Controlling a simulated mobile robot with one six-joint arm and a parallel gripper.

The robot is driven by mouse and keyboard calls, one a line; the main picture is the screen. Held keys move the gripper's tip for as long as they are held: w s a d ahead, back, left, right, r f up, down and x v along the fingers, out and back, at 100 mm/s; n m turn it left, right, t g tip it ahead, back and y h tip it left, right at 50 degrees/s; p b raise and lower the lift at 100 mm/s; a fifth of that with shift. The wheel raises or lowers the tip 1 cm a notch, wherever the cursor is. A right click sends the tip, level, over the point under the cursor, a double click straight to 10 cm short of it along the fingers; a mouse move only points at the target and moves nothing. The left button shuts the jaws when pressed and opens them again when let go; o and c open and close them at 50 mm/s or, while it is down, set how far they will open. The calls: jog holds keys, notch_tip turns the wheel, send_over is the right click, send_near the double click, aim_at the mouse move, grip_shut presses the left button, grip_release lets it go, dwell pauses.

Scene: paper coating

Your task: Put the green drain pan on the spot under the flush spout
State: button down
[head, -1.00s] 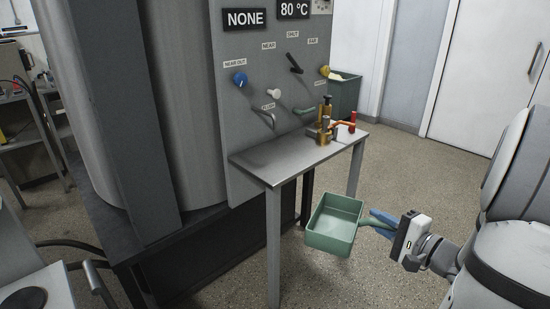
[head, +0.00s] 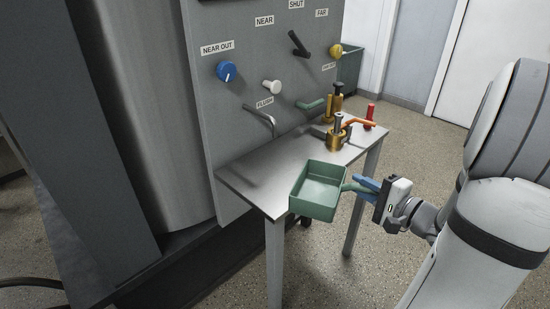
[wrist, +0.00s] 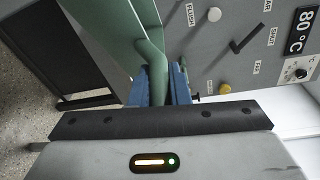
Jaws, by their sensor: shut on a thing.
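The green drain pan (head: 318,190) hangs in the air at the front right edge of the small metal table, upright and empty. My gripper (head: 366,187) is shut on the pan's handle, to the right of the pan. In the wrist view the green handle (wrist: 152,60) runs up between my blue fingers (wrist: 160,88), and most of the pan is out of that picture. The flush spout (head: 260,118) is a bent metal pipe under the FLUSH label (head: 264,102). The table top (head: 255,182) below the spout is bare; I cannot make out a marked spot.
Brass fittings (head: 338,132) with an orange lever and a red-topped piece (head: 370,114) stand on the table's right part. The grey panel (head: 225,110) with knobs rises behind it. A second green-tipped pipe (head: 312,104) sticks out right of the spout.

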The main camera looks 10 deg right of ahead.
aim_at(308, 160)
jog(key=shift+w+d+r, duration=0.1)
jog(key=shift+w, duration=0.3)
jog(key=shift+w, duration=0.1)
jog(key=b+x, duration=0.1)
jog(key=x, duration=0.4)
jog(key=r+b+x, duration=0.1)
jog(key=x, duration=0.5)
jog(key=b+x, duration=0.1)
jog(key=x, duration=0.5)
jog(key=shift+w+r+b, duration=0.15)
jog(key=shift+r+b, duration=0.15)
jog(key=shift+b, duration=0.1)
jog(key=shift+w+a+f+b, duration=0.15)
jog(key=shift+f+b, duration=0.3)
jog(key=shift+f, duration=0.4)
jog(key=shift+w+a+f+b, duration=0.15)
jog(key=shift+f+b, duration=0.3)
jog(key=shift+f, duration=0.4)
jog(key=shift+f, duration=0.2)
jog(key=c, duration=1.4)
grip_release()
jog(key=shift+d, duration=0.1)
jog(key=shift+o, duration=0.2)
